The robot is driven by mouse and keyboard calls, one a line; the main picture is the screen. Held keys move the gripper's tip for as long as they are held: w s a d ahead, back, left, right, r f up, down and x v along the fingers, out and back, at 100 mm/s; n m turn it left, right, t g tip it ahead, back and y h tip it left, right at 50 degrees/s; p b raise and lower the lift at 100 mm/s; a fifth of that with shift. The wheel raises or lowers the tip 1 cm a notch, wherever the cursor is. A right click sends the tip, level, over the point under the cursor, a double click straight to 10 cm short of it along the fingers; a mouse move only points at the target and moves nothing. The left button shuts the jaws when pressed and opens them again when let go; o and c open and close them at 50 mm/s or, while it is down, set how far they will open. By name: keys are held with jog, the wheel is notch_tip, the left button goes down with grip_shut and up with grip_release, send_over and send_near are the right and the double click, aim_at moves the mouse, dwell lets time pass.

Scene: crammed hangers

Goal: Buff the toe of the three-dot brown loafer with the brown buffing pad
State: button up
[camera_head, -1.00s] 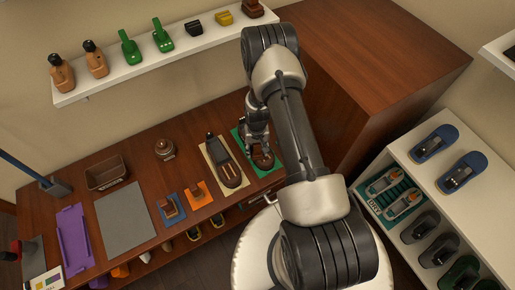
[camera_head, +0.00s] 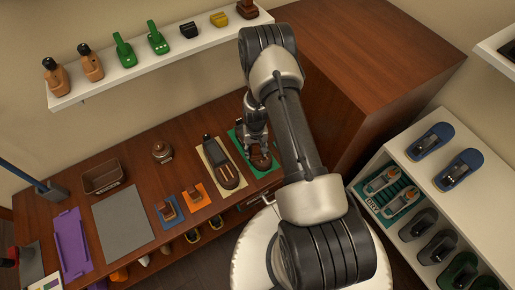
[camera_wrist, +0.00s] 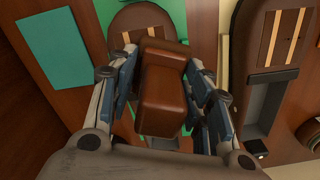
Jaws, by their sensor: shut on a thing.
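My gripper (camera_wrist: 166,72) is shut on a brown block-shaped buffing pad (camera_wrist: 163,100), seen between the fingers in the wrist view. Beyond it lies a brown loafer (camera_wrist: 150,20) on a green mat (camera_wrist: 52,45). In the head view my gripper (camera_head: 257,138) is over this loafer (camera_head: 262,160) on the green mat (camera_head: 270,172). The pad hides part of the shoe, and I cannot tell whether they touch. Its dot marks are not clear to me. A second brown shoe with light stripes (camera_head: 222,165) lies on a cream mat to the left.
A grey mat (camera_head: 123,226), purple tray (camera_head: 70,240), brown bin (camera_head: 102,178) and round brown pot (camera_head: 162,152) are further left. A white shoe rack (camera_head: 395,155) stands right.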

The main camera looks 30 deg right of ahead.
jog(key=shift+a+r, duration=0.1)
jog(key=shift+a, duration=0.25)
jog(key=shift+d, duration=0.2)
jog(key=shift+d, duration=0.7)
jog(key=shift+a, duration=0.15)
jog(key=shift+a, duration=0.75)
jog(key=shift+d, duration=0.1)
jog(key=shift+d+f, duration=0.2)
jog(key=shift+d, duration=0.55)
jog(key=shift+a, duration=0.1)
